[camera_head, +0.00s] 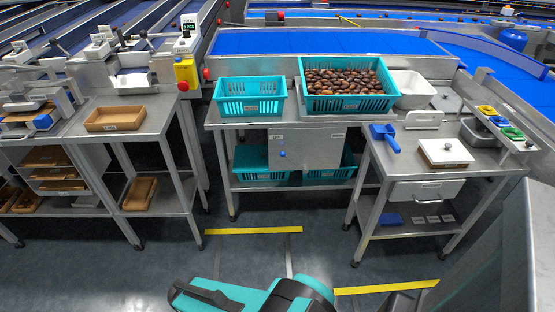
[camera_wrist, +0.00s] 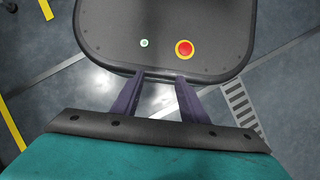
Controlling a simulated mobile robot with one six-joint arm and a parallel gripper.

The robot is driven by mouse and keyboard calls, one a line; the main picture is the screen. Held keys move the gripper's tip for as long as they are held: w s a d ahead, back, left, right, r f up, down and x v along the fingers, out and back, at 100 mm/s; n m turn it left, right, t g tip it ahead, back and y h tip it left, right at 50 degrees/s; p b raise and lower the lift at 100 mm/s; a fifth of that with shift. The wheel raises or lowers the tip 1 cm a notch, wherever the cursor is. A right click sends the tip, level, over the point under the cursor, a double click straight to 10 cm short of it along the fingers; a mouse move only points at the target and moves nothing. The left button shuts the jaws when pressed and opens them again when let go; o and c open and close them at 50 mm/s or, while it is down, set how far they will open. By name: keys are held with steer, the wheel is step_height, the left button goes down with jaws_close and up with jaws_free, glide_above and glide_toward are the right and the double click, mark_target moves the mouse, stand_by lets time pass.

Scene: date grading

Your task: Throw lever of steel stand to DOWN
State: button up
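A steel stand (camera_head: 213,116) in the middle of the head view carries two teal crates on top. A grey steel box (camera_head: 308,150) hangs under its top, with a small blue knob or lever (camera_head: 283,153) on its front; its position is too small to read. Black-handled levers (camera_head: 146,36) also show on the steel machines at upper left. I cannot tell which is the named lever. My gripper (camera_wrist: 157,98) is open and empty in the wrist view, its two dark fingers apart over my own base. It is well away from the stand.
One top crate (camera_head: 250,108) looks empty; the other (camera_head: 345,104) holds dates. A steel side table (camera_head: 400,165) at right bears a blue scoop (camera_head: 385,137) and a white-lidded box (camera_head: 445,152). A wooden tray (camera_head: 115,119) lies on the left table. The floor before the stands is clear.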

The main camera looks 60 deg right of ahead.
steer(key=w+d+r+n+t+h+b, duration=0.1)
steer(key=w+d+n+h+b, duration=0.2)
steer(key=w+d, duration=0.5)
steer(key=w+d+n+t+h+b, duration=0.1)
steer(key=w+d+n+h+b, duration=0.2)
steer(key=d, duration=0.9)
steer(key=w+d+r+n+h+b, duration=0.15)
steer(key=w+d+b, duration=0.35)
steer(key=d, duration=0.5)
steer(key=w+d+r+n+h+b, duration=0.3)
steer(key=d+r, duration=0.6)
steer(key=d, duration=0.3)
steer(key=w+d+r+n+h+b, duration=0.3)
steer(key=d+r+n+h+b, duration=0.2)
steer(key=d+r, duration=0.5)
steer(key=d+h, duration=0.2)
steer(key=d, duration=0.1)
steer(key=d, duration=0.4)
steer(key=s+d+b, duration=0.1)
steer(key=d, duration=0.4)
steer(key=s+d+b, duration=0.1)
steer(key=d, duration=0.3)
steer(key=shift+s+d, duration=0.15)
steer(key=shift+d, duration=0.1)
